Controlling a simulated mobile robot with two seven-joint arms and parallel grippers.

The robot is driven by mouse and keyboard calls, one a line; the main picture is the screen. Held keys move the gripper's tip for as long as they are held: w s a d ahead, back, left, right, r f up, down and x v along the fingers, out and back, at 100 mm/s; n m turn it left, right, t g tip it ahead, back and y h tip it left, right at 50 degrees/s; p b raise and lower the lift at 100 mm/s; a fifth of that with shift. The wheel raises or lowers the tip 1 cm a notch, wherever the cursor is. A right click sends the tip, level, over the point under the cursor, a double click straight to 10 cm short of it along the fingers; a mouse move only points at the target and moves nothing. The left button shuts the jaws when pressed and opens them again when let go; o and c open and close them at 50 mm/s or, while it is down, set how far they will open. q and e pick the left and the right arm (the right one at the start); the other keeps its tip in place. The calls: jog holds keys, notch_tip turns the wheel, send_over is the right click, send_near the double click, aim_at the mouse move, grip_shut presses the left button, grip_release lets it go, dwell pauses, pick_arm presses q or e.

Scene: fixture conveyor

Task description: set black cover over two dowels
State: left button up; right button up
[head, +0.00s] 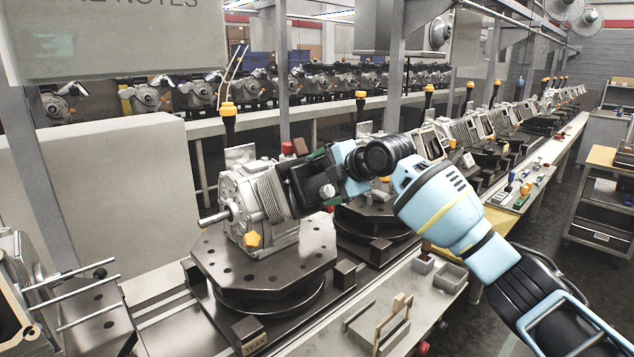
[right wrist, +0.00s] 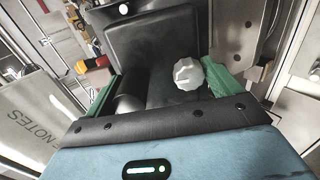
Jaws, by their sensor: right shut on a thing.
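The black cover (head: 307,188) is upright against the right side of a grey finned housing (head: 262,205) in the head view. My right gripper (head: 322,180) comes in from the right and is shut on the cover. In the right wrist view the black cover (right wrist: 150,40), with a pale knob (right wrist: 188,74) and a dark cylinder (right wrist: 131,90), lies between the green fingers of my right gripper (right wrist: 160,85). The two dowels are not visible at the housing face behind the cover. I cannot tell whether the cover touches that face. My left gripper is out of view.
The housing sits on a dark octagonal turntable plate (head: 265,265) on the conveyor. Another fixture with long rods (head: 88,317) stands at lower left. More housings line the conveyor behind.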

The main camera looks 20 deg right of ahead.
jog(key=o, duration=0.9)
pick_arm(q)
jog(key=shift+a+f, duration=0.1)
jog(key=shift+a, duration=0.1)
pick_arm(e)
jog(key=shift+o, duration=0.6)
jog(key=shift+w+a+f, duration=0.1)
jog(key=shift+w+f, duration=0.05)
jog(key=shift+w, duration=0.05)
jog(key=shift+s+r, duration=0.2)
jog(key=shift+s, duration=0.1)
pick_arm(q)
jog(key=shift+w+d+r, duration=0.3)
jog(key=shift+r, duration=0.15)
pick_arm(e)
jog(key=v, duration=0.7)
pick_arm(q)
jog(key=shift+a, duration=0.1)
